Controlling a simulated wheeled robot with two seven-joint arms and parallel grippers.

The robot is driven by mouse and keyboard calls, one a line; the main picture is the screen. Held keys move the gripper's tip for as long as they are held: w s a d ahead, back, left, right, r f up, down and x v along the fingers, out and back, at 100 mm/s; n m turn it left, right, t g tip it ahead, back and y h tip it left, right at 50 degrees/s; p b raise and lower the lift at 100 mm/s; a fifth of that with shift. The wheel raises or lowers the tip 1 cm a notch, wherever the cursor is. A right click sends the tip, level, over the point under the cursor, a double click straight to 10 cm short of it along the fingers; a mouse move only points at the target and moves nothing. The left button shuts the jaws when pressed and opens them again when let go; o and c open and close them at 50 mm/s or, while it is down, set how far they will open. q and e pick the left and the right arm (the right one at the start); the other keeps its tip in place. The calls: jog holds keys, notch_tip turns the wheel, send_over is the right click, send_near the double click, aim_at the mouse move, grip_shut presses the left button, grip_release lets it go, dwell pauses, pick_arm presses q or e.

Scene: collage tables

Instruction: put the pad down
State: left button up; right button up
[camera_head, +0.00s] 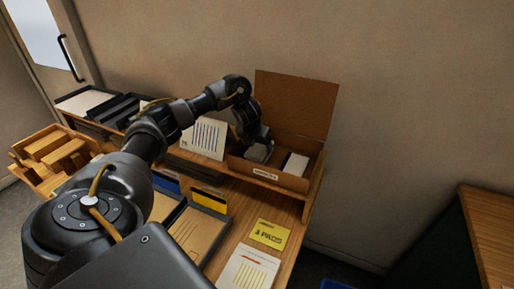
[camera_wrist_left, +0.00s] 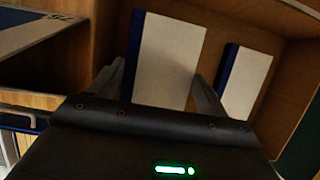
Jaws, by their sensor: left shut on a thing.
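My left gripper (camera_head: 258,148) reaches down into an open brown box (camera_head: 282,182) with a raised lid and a small label on its front. In the left wrist view the gripper (camera_wrist_left: 160,85) is shut on a pad (camera_wrist_left: 168,60) with a white face and a blue edge. The pad is inside the box, and its lower end is hidden by the gripper body. I cannot tell if it touches the box floor. A second white pad with a blue edge (camera_wrist_left: 247,82) stands beside it, apart, and shows in the head view (camera_head: 295,164). My right gripper is not in view.
A white card with blue stripes (camera_head: 205,137) stands left of the box. Black trays (camera_head: 120,108) and a wooden rack (camera_head: 52,148) are farther left. A yellow card (camera_head: 269,234) and a striped sheet (camera_head: 247,268) lie at the table's front. Another table (camera_head: 490,225) is at the right.

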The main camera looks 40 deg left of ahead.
pick_arm(q)
jog(key=shift+f, duration=0.25)
jog(key=shift+f+b, duration=0.35)
jog(key=shift+f, duration=0.25)
jog(key=o, duration=1.1)
jog(key=shift+p+v, duration=2.75)
jog(key=shift+v, duration=3.9)
jog(key=shift+w, duration=0.15)
